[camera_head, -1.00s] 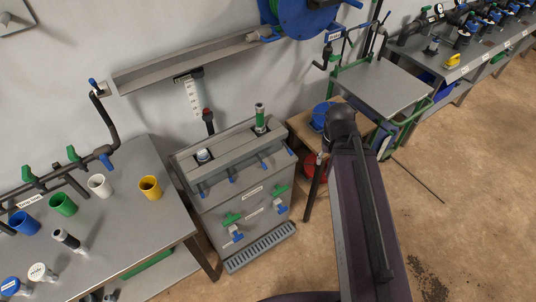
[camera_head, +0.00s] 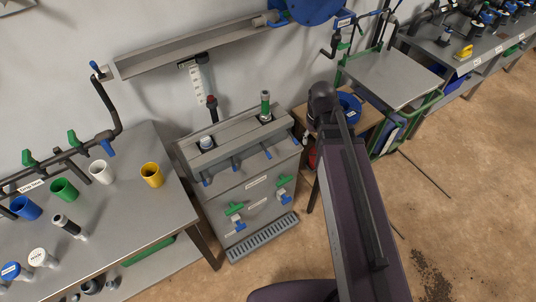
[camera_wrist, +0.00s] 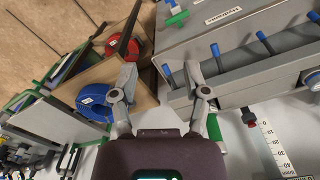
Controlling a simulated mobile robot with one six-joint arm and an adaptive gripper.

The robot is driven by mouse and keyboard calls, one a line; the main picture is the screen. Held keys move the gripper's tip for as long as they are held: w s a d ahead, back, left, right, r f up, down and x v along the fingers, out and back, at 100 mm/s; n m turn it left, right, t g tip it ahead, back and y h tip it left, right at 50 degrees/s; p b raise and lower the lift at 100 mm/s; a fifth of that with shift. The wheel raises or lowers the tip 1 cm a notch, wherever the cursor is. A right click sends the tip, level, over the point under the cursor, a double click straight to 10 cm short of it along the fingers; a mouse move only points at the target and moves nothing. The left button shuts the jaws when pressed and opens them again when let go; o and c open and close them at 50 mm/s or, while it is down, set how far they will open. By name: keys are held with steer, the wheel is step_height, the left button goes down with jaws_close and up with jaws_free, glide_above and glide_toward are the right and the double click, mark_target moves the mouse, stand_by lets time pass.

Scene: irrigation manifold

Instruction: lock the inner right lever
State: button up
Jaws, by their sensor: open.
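A grey manifold cabinet (camera_head: 250,190) stands by the wall with a row of blue-tipped levers along its front. The inner right lever (camera_head: 267,153) is second from the right in the head view and appears tilted outward. In the wrist view, seen from the opposite side, it appears to be the lever (camera_wrist: 216,56) second from the left. My gripper (camera_wrist: 160,74) is open and empty, with the outer right lever's blue tip (camera_wrist: 167,71) showing between its fingers. The inner lever shows just beyond one finger. My gripper is hidden in the head view.
A wooden shelf (camera_head: 375,117) with a blue reel (camera_head: 350,106) stands right of the cabinet; a red round object (camera_wrist: 131,44) also shows there. A green-framed cart (camera_head: 398,80) is beyond. A table with coloured cups (camera_head: 152,175) is at left. Open floor lies at right.

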mark_target(267, 152)
steer(key=w+a+f+n+b, duration=0.2)
steer(key=w+a+f, duration=0.1)
steer(key=a, duration=0.4)
steer(key=w+a+f+n+b, duration=0.3)
steer(key=w+a, duration=0.3)
steer(key=a, duration=0.2)
steer(key=shift+w+f, duration=0.15)
steer(key=shift+a+f+b, duration=0.1)
steer(key=shift+f+b, duration=0.05)
steer(key=shift+b, duration=0.15)
step_height(267, 152, down, 14)
steer(key=b, duration=1.3)
steer(key=shift+r+b, duration=0.25)
steer(key=shift+b, duration=0.05)
jaws_close()
